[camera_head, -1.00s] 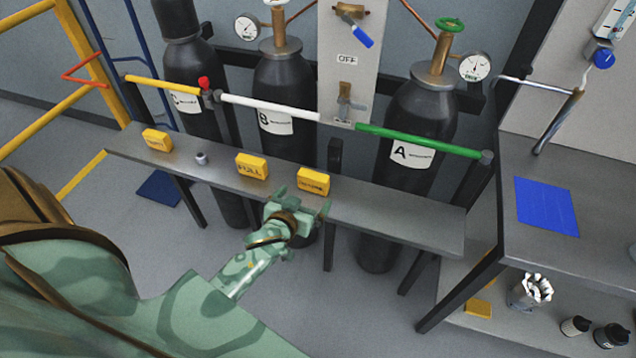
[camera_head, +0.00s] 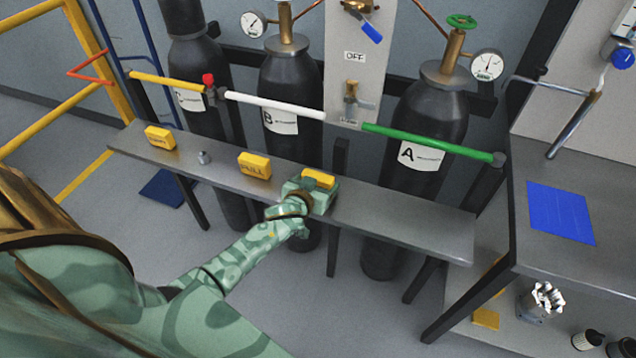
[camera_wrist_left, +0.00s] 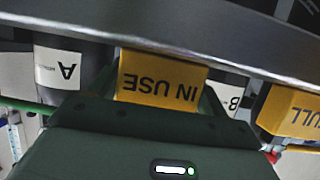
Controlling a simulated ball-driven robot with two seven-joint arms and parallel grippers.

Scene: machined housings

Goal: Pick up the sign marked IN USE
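The yellow IN USE sign (camera_head: 319,179) is on the long grey shelf (camera_head: 400,222), in front of the gas cylinders. In the left wrist view the sign (camera_wrist_left: 160,80) is upside down, its lettering facing the camera. My left gripper (camera_head: 314,190) is at the sign, with its green fingers on either side of it. The fingers look close to the sign's edges, but I cannot tell whether they press on it. The lower part of the sign is hidden by the gripper. My right gripper is in neither view.
Cylinders and a green bar (camera_head: 430,142) are behind the shelf. A bench with a blue sheet (camera_head: 561,213) is at right.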

